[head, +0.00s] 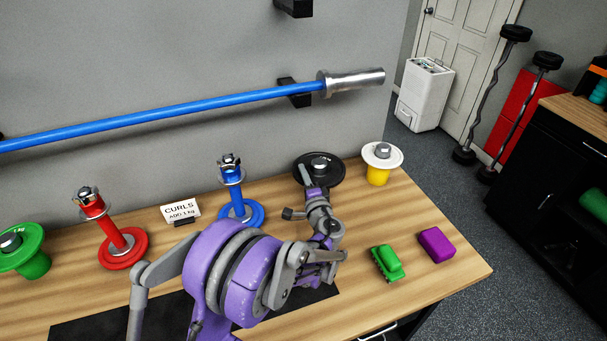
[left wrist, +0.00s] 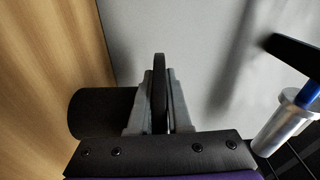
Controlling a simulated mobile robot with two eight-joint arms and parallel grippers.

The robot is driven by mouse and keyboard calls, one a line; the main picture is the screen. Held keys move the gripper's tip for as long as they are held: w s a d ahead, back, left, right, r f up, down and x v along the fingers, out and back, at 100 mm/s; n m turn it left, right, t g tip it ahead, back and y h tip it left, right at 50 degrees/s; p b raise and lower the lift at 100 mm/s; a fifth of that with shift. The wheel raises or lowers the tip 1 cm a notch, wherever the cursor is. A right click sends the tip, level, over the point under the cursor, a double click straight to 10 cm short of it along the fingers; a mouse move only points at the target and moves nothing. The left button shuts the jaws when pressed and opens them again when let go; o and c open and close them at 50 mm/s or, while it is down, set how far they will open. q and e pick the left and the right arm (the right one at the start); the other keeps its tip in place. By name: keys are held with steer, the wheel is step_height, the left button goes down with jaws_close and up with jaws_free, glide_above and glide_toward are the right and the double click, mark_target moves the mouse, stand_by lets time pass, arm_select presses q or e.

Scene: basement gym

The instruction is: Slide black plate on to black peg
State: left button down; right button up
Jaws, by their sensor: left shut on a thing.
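The black plate (head: 333,175) lies about level at the back of the wooden table, with a silver peg top (head: 320,163) showing at its centre. My left gripper (head: 305,177) is shut on the plate's near left rim. In the left wrist view the plate (left wrist: 159,90) shows edge-on between the two fingers. A black cylinder, the black peg's body (left wrist: 98,113), is on the table side of the plate there. A finger hides where plate and cylinder come together, so I cannot tell whether they touch. My right gripper is not in view.
A yellow stand with a white plate (head: 382,155) is close on the right. Blue (head: 241,212), red (head: 122,251) and green (head: 30,262) stands are to the left, beside a CURLS sign (head: 180,211). A blue bar (head: 180,106) hangs behind.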

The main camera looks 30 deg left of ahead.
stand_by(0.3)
arm_select(q)
steer(key=c, duration=0.8)
jaws_free()
steer(key=b+v, duration=0.1)
steer(key=v, duration=0.9)
steer(key=shift+s+d, duration=0.3)
